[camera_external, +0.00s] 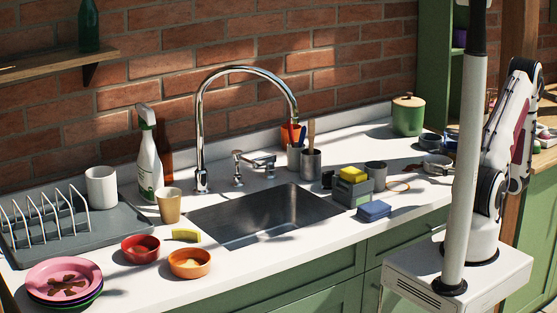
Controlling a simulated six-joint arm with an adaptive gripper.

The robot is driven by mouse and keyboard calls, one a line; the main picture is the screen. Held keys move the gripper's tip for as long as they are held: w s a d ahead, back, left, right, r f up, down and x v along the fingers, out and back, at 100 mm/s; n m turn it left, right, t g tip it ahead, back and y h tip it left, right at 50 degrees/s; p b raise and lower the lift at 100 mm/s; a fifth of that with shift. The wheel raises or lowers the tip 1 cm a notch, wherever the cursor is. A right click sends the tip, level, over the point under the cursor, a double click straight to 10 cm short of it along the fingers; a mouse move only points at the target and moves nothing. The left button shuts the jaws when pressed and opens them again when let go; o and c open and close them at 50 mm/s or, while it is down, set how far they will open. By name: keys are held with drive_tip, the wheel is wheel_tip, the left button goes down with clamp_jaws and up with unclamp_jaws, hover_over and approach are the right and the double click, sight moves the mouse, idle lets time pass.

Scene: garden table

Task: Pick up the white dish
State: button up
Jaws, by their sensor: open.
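No plainly white dish stands out. A pale, round, shallow dish or pan (436,162) sits on the counter at the right, close to the left of my pole; I cannot tell its exact kind. A white cup (101,187) stands upright at the left by the drying rack. A small whitish item (545,138) shows at the right edge behind my arm, too small to make out. My arm is folded up at the right, behind the pole. I cannot make out my gripper; it is hidden by the arm and pole or outside the picture.
The counter has a sink (264,216) with a tall curved tap (201,130) in the middle. Stacked plates (64,281), a red bowl (141,249) and an orange bowl (189,263) stand front left. A sponge caddy (352,189), blue sponges (374,211) and a green pot (408,116) stand right.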

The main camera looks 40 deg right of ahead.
drive_tip(key=shift+w+a, duration=0.15)
drive_tip(key=shift+w, duration=0.4)
drive_tip(key=c, duration=1)
